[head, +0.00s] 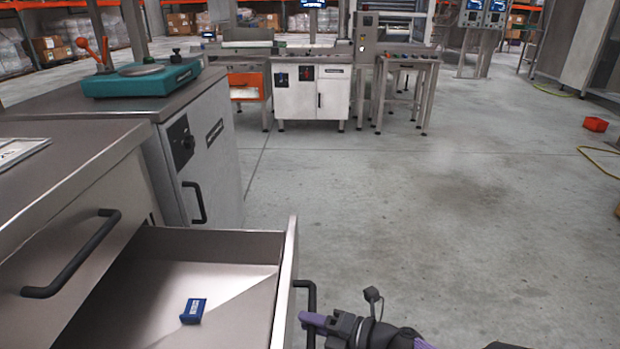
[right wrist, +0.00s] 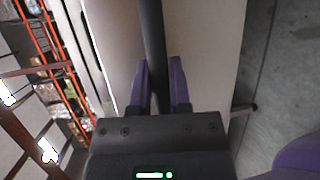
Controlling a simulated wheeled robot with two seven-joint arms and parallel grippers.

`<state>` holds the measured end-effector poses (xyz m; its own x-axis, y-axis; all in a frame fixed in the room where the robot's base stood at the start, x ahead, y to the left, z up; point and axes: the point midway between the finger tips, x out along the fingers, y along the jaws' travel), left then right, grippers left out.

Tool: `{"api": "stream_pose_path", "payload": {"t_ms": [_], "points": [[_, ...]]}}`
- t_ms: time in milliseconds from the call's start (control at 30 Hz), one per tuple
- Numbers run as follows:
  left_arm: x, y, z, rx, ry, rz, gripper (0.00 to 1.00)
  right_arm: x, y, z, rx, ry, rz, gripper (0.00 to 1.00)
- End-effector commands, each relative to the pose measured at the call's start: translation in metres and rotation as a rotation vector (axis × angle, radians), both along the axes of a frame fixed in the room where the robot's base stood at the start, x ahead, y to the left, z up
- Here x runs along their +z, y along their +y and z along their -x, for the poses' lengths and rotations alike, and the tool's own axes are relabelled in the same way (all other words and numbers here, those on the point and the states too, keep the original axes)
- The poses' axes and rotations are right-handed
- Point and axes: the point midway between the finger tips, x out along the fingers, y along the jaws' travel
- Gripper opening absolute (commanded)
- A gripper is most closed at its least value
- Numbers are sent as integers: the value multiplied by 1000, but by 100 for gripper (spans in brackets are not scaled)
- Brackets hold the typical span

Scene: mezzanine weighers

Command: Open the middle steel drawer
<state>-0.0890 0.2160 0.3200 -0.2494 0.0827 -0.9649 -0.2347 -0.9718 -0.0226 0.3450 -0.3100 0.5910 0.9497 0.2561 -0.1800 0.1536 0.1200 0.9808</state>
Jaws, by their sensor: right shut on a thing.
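The steel drawer (head: 212,245) below the top drawer front stands pulled out from the cabinet, and its inside shows. A small blue box (head: 193,311) lies on its floor. The drawer's dark bar handle (head: 311,291) is on the outer face of its front. My right gripper (head: 310,320) is at this handle, coming from the right. In the right wrist view the handle (right wrist: 152,35) runs between the two purple fingers of my right gripper (right wrist: 160,75), which is shut on it. My left gripper is not in view. Anything below this drawer is hidden.
The closed upper drawer's handle (head: 72,257) juts out at the left. A cabinet (head: 205,150) with a teal scale (head: 140,79) stands beyond.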

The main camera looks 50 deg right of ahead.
Motion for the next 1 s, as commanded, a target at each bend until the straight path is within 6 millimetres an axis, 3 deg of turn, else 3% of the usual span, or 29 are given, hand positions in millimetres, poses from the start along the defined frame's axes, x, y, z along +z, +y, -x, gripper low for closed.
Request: {"api": "stream_pose_path", "payload": {"t_ms": [67,100,267,567,900,1000], "points": [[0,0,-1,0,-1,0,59,-1,0,0,0,2,1,0],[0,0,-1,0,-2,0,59,-1,0,0,0,2,1,27],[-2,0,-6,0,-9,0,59,-1,0,0,0,1,0,58],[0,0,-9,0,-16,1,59,1,-1,4,-1,1,-1,58],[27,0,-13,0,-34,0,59,18,-21,77,-3,2,0,58],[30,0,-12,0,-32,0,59,18,-24,90,-1,1,-1,58]]}}
